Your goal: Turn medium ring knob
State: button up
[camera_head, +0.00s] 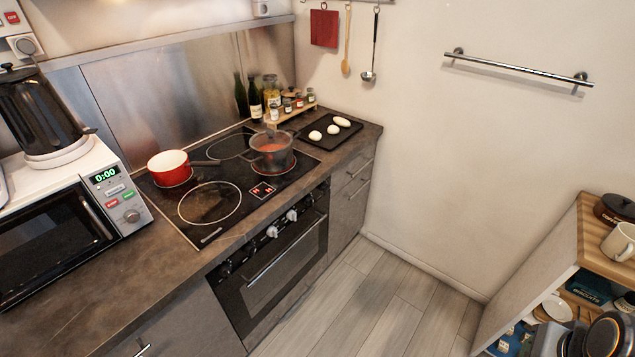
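The oven front (283,262) under the glass cooktop (218,212) carries a row of knobs along its top edge. Two pale knobs stand out, one nearer the middle (272,231) and one to its right (291,215). Darker, smaller shapes on the same strip are hard to make out. I cannot tell from their markings which knob is for the medium ring. The cooktop has marked rings. A red pot (169,168) stands on the left rear one and a dark pot with red contents (272,156) on the right. My gripper is not in view.
A bar handle (286,250) crosses the oven door below the knobs. A microwave (60,240) stands left on the worktop. A tray with white, egg-like items (318,143) lies right of the cooktop. A shelf (530,290) stands at right. The floor (385,300) between is clear.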

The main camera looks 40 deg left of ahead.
aim_at(324, 188)
jog(key=u, duration=0.8)
jog(key=i, duration=1)
jog(key=u, duration=1.3)
jog(key=i, duration=0.25)
jog(key=u, duration=0.05)
